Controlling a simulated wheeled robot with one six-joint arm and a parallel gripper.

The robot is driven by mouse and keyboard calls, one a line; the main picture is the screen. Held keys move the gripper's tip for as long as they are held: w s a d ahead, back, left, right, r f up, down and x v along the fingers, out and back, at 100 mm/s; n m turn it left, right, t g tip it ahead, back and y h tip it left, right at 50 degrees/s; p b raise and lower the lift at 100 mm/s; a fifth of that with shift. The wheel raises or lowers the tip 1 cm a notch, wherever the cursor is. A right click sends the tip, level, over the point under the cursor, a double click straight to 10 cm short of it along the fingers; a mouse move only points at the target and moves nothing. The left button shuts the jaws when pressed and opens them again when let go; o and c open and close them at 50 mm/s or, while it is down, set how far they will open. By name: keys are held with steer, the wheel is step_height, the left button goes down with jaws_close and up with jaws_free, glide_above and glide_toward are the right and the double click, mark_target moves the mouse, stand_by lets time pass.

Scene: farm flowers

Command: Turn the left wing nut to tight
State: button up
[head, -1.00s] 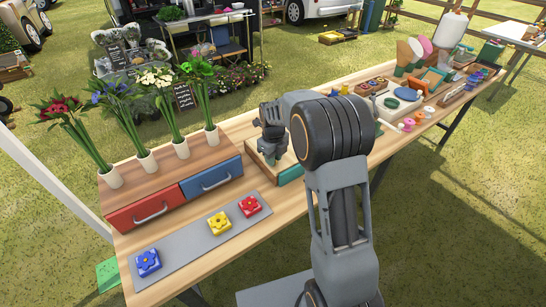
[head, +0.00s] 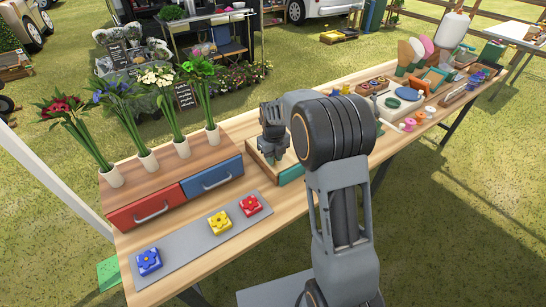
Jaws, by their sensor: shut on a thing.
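A wooden-edged box or board (head: 256,160) with a teal front stands on the table, just right of the blue drawer. My gripper (head: 276,160) points down onto its left part, with the jaws shut. The left wing nut is too small and too covered by my gripper to make out between the jaws. The right part of the board is hidden behind my arm, so no other wing nut shows.
A wooden unit with a red drawer (head: 140,212) and a blue drawer (head: 213,178) stands left, flower vases on top. A grey mat (head: 185,243) with blue, yellow and red flower blocks lies in front. Tools and small goods fill the table's right part.

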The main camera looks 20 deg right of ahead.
steer(key=o, duration=0.6)
steer(key=shift+w+r, duration=0.1)
steer(key=shift+r, duration=0.1)
steer(key=shift+o, duration=0.8)
steer(key=shift+f, duration=0.15)
step_height(320, 180, up, 14)
